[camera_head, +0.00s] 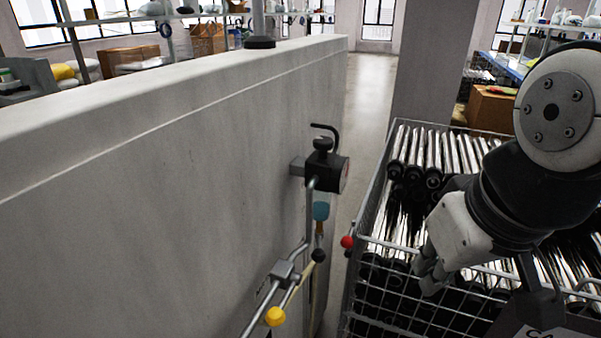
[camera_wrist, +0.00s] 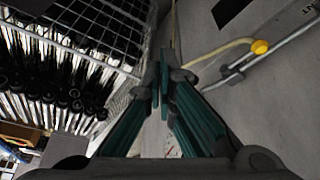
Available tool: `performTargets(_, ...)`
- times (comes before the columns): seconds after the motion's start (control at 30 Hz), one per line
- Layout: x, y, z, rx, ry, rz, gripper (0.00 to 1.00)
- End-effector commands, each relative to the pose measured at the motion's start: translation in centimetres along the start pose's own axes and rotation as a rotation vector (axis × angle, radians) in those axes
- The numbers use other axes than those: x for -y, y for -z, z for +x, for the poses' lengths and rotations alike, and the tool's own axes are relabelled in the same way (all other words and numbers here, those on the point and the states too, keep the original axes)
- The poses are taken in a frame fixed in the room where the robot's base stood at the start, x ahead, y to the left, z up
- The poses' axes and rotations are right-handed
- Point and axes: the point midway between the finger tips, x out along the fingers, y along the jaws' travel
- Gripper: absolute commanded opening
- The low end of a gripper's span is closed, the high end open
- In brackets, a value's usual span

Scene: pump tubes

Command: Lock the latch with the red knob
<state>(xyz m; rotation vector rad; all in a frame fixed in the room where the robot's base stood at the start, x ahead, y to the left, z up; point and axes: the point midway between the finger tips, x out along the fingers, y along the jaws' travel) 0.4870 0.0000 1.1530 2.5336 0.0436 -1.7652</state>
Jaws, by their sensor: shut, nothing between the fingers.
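The red knob (camera_head: 347,242) shows in the head view, between the grey wall and the left edge of the wire cage. It is small, and the latch it belongs to is not clearly visible. I cannot make out the red knob in the wrist view. My gripper (camera_head: 430,277) is to the right of the red knob in the head view, apart from it and in front of the wire cage. In the wrist view my gripper (camera_wrist: 162,90) shows its teal-padded fingers together, with nothing held.
A wire cage (camera_head: 367,220) full of dark-ended tubes stands on the right. A yellow knob (camera_head: 275,316), a black knob (camera_head: 318,255) and a black clamp (camera_head: 325,170) sit on metal rods by the grey wall (camera_head: 150,220). A floor gap (camera_head: 367,110) lies between wall and cage.

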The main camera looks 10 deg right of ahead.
Motion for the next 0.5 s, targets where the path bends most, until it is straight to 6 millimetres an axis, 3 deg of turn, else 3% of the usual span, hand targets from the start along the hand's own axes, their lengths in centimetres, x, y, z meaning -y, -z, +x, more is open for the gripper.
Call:
performTargets(0.27, 0.5, 5.7, 2.5, 0.054, 0.031, -0.204, 0.00)
performTargets(0.5, 0.5, 10.7, 6.2, 0.072, 0.106, -0.384, 0.00)
